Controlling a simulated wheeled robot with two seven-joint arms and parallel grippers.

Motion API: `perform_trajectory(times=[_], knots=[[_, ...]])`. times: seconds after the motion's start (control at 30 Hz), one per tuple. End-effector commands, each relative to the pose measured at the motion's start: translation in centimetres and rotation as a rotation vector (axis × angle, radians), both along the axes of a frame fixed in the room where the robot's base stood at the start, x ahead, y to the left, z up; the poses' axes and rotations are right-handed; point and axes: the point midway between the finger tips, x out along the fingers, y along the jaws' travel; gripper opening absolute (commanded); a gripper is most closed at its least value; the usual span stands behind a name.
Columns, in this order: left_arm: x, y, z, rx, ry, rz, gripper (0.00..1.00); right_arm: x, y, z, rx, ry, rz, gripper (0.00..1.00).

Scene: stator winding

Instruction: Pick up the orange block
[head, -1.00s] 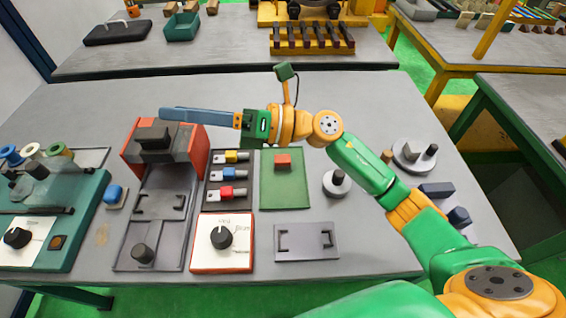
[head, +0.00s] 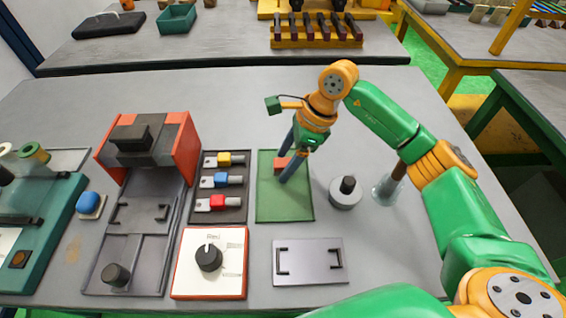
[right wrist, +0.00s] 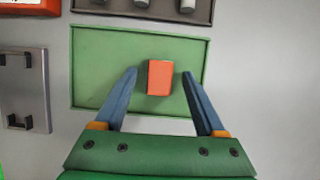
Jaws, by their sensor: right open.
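The orange block (right wrist: 160,78) lies on the green mat (right wrist: 92,60) in the right wrist view. In the head view the block (head: 281,163) shows on the upper part of the mat (head: 285,206), partly hidden by my right gripper. My right gripper (head: 286,170) points down at the block in the head view. In the right wrist view its two blue fingers (right wrist: 160,82) are spread, one on each side of the block, with a gap on both sides. It holds nothing. My left gripper is not in view.
Left of the mat is a dark tray (head: 223,187) with yellow, blue and red connectors. A red-framed dial box (head: 210,275) and a metal plate (head: 311,262) with handles lie in front. A round grey base with a black knob (head: 346,191) stands right of the mat.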

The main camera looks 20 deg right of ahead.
Motion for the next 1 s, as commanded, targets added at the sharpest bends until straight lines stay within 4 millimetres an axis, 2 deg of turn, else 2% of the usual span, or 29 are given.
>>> perform_trajectory(times=[0.07, 0.3, 0.33, 0.6, 0.73, 0.87, 1.0], knots=[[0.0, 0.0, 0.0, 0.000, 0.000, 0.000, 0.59, 0.0, 0.0, 0.0, 0.001, 0.000, 0.000, 0.70], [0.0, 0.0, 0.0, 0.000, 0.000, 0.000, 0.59, 0.0, 0.0, 0.0, 0.001, 0.001, 0.000, 0.05], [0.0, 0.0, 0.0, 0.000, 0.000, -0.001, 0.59, 0.0, 0.0, 0.0, 0.001, 0.001, 0.000, 0.00], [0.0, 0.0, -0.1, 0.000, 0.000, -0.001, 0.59, 0.0, 0.0, 0.1, 0.002, -0.001, 0.000, 0.00], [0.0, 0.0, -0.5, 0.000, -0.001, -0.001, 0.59, 0.1, 0.0, 0.8, 0.002, -0.003, 0.000, 0.00], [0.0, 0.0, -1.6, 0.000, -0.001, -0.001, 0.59, 0.0, 0.0, 3.1, 0.003, -0.007, 0.001, 0.00], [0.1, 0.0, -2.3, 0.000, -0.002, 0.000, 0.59, -2.9, -1.2, 6.7, 0.001, -0.009, 0.001, 0.00]])
